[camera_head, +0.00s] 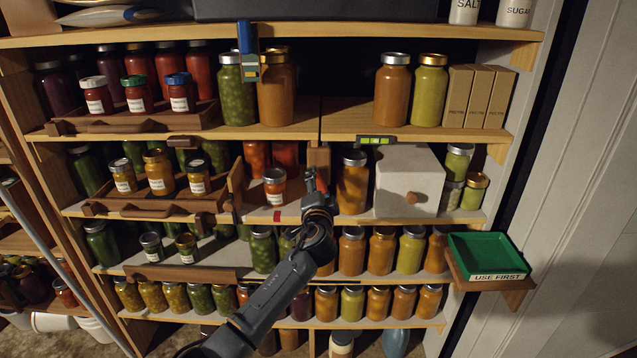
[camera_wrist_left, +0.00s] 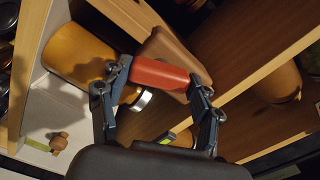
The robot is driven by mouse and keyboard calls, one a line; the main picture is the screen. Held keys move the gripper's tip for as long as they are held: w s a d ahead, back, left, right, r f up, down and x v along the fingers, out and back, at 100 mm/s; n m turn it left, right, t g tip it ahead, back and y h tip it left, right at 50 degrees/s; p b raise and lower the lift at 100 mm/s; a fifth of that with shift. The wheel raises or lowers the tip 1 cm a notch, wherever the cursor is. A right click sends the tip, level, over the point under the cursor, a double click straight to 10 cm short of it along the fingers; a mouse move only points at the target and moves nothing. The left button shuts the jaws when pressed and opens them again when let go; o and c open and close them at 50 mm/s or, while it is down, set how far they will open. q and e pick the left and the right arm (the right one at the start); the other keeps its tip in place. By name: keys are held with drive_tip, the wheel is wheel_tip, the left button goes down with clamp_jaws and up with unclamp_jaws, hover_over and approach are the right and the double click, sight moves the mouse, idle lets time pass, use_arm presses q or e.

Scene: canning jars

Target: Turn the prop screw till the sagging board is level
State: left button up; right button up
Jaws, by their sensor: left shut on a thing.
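The board (camera_head: 430,134) is the right part of a wooden shelf, and its seam with the left part shows above the prop. A green bubble level (camera_head: 375,140) sits on its front edge; I cannot read the bubble. The brown wooden prop (camera_head: 318,158) stands under the board near the seam. Its red screw barrel (camera_wrist_left: 158,74) shows in the left wrist view against the prop's wood (camera_wrist_left: 165,47). My left gripper (camera_head: 316,186) is shut on this red barrel, with one finger on each side. It hides part of the barrel in the head view.
An orange jar (camera_head: 352,183) and a white box (camera_head: 408,182) with a wooden knob stand right of the prop. A labelled jar (camera_head: 274,187) stands close on the left. Two jars and several brown cartons (camera_head: 484,97) stand on the board. A green tray (camera_head: 488,256) is at the lower right.

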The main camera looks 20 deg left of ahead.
use_arm(q)
drive_tip(key=m+p, duration=0.1)
drive_tip(key=m, duration=0.3)
drive_tip(key=shift+m+p, duration=0.4)
drive_tip(key=shift+f, duration=0.1)
drive_tip(key=o, duration=1.2)
drive_tip(key=shift+c, duration=0.2)
drive_tip(key=shift+s, duration=0.1)
drive_tip(key=v, duration=1.2)
